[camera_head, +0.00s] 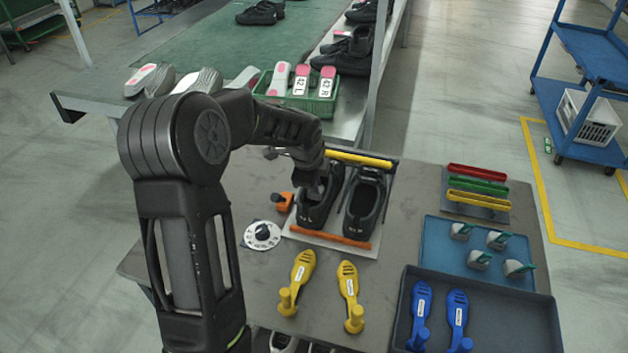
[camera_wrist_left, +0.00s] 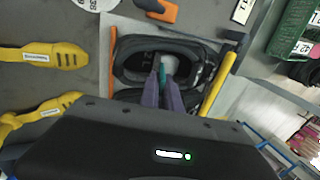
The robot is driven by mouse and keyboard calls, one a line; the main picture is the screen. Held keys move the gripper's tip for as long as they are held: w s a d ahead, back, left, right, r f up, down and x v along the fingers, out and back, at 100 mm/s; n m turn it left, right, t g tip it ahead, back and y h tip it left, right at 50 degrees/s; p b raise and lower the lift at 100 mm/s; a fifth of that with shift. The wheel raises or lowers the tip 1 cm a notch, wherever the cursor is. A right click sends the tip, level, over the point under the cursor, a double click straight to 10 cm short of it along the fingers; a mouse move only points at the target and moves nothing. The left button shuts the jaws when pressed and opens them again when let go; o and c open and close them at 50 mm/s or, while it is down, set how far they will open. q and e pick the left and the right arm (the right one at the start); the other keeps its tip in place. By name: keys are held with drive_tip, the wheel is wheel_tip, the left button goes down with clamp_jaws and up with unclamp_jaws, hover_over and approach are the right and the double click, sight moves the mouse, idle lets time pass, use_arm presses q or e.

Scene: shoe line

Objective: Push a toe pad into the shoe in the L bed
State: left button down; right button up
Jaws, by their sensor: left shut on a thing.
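Two black shoes lie in the beds of a pale fixture plate (camera_head: 334,243). The left-hand shoe (camera_head: 312,212), in the L bed, is partly covered by my left gripper (camera_head: 320,187) in the head view. In the left wrist view my left gripper (camera_wrist_left: 162,92) reaches down into the opening of this shoe (camera_wrist_left: 122,62). Its fingers are shut on the teal tab of a pale toe pad (camera_wrist_left: 180,67), which sits inside the opening toward the toe end. How deep the pad sits cannot be told. The other shoe (camera_head: 364,206) stands beside it. My right gripper is not in view.
Several more toe pads (camera_head: 479,260) with green tabs lie in a blue tray (camera_head: 440,262). Yellow lasts (camera_head: 303,268) and blue ones (camera_head: 421,300) lie in front. A dial (camera_head: 262,235) and an orange clamp (camera_head: 283,202) are left of the fixture. A yellow bar (camera_head: 358,158) crosses its back.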

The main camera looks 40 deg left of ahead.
use_arm(q)
drive_tip(key=shift+w+f, duration=0.25)
drive_tip(key=shift+f, duration=0.1)
drive_tip(key=shift+w+a+f+b, duration=0.2)
drive_tip(key=shift+w+f, duration=0.2)
drive_tip(key=shift+f, duration=0.05)
drive_tip(key=shift+w+a+f+b, duration=0.2)
drive_tip(key=shift+w+f, duration=0.2)
drive_tip(key=shift+f, duration=0.05)
drive_tip(key=shift+w+a+f, duration=0.1)
drive_tip(key=shift+w+a, duration=0.1)
drive_tip(key=shift+w, duration=0.45)
drive_tip(key=shift+w+a+f, duration=0.1)
drive_tip(key=shift+w+a, duration=0.15)
drive_tip(key=shift+w, duration=0.35)
drive_tip(key=shift+w+a+f, duration=0.1)
drive_tip(key=shift+w+a, duration=0.1)
drive_tip(key=shift+w, duration=0.45)
drive_tip(key=c, duration=1.5)
unclamp_jaws()
drive_tip(key=shift+r, duration=0.1)
drive_tip(key=shift+s, duration=0.1)
drive_tip(key=shift+s+d+r, duration=0.2)
drive_tip(key=shift+s, duration=0.3)
drive_tip(key=shift+s+d+r, duration=0.15)
drive_tip(key=shift+s+d, duration=0.05)
drive_tip(key=shift+s, duration=0.25)
